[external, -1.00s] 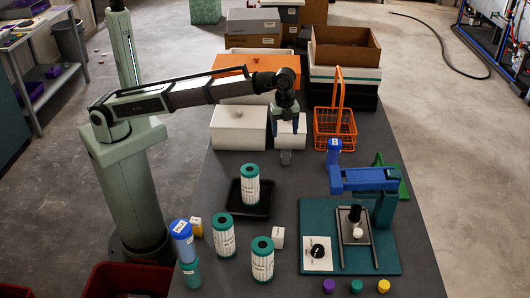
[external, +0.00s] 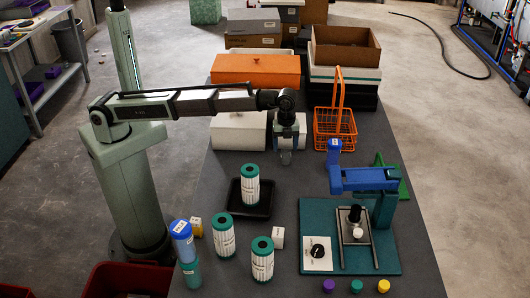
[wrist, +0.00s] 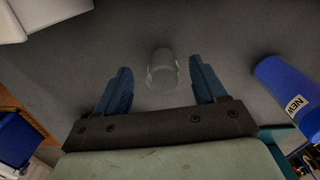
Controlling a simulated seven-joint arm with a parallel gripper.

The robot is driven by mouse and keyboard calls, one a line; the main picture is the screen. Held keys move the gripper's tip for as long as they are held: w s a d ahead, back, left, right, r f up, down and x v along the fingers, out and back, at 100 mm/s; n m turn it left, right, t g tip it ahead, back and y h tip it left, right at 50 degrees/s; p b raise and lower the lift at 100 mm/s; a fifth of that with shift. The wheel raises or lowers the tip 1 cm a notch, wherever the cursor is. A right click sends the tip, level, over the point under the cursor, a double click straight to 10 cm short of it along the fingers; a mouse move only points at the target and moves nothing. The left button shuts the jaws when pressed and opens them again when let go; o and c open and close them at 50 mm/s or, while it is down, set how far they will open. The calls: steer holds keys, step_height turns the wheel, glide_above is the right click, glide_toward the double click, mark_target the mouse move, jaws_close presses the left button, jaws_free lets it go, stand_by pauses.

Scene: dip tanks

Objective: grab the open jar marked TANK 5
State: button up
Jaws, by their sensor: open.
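A small clear grey jar (external: 285,158) stands on the dark table, in front of the white boxes. No TANK 5 marking on it is readable from here. My gripper (external: 286,149) hangs pointing down right at the jar. In the wrist view my gripper (wrist: 159,67) is open, its blue fingers on either side of the jar (wrist: 162,72), with gaps showing on both sides. The jar is not gripped. I cannot tell exactly how far down the fingertips reach along it.
A blue cylinder (external: 333,152) labelled NEW (wrist: 286,100) stands to the right. An orange wire basket (external: 335,129) is behind it. A white box (external: 238,131) is close behind left. Striped canisters (external: 250,186), one on a black tray (external: 235,208), stand in front.

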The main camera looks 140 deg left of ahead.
mark_target(286, 156)
steer(key=shift+w+d+f, duration=0.1)
steer(key=shift+w+f, duration=0.1)
steer(key=shift+f, duration=1.05)
steer(key=shift+w+d+f, duration=0.1)
steer(key=shift+w+f, duration=0.05)
steer(key=shift+f, duration=1.1)
steer(key=shift+c, duration=0.5)
steer(key=c, duration=0.9)
steer(key=shift+c, duration=0.2)
